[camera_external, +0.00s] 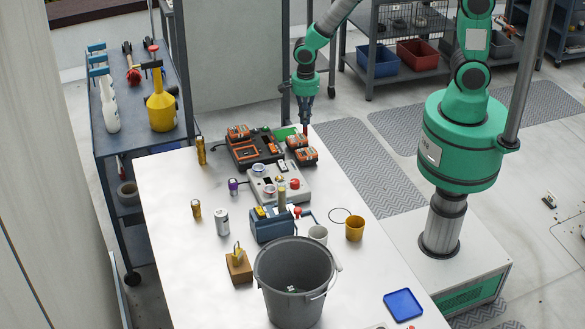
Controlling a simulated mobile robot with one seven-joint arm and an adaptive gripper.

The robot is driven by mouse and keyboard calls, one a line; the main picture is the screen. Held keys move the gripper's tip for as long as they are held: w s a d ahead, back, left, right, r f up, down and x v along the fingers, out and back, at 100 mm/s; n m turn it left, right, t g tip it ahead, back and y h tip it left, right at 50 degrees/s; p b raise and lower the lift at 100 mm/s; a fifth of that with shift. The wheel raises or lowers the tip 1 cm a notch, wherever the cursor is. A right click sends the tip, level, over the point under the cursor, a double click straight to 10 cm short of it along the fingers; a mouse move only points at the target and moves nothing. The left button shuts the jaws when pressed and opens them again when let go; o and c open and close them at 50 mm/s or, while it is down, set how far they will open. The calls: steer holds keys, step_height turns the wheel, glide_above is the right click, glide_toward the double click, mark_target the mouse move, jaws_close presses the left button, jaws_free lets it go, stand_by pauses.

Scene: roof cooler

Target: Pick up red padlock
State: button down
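My gripper (306,122) points down over the far right part of the white table, just behind the orange-and-black battery packs. Its fingers look close together, and a small reddish bit shows at their tips. It is too small to tell whether this is the red padlock or something behind the fingers. Another small red item (297,211) sits by the blue-grey toolbox (270,229), too small to name surely. A padlock with a yellowish shackle (238,253) is on a brown block (239,268) at the table's left front.
Battery packs (302,148) and a charger case crowd the space below my gripper. A grey control box (277,187) with a red button, a grey bucket (294,284), a yellow cup (355,228) and a blue tray (403,305) stand nearer.

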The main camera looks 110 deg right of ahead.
stand_by(0.4)
steer(key=shift+r, duration=0.8)
step_height(320, 180, up, 2)
steer(key=shift+r+p, duration=0.1)
steer(key=shift+p, duration=0.2)
steer(key=s+a, duration=0.3)
steer(key=s, duration=0.4)
steer(key=s+a+r, duration=0.1)
steer(key=s+a, duration=0.3)
steer(key=s, duration=0.3)
steer(key=shift+s+r+p, duration=0.15)
steer(key=shift+s+p, duration=0.05)
steer(key=shift+p, duration=0.25)
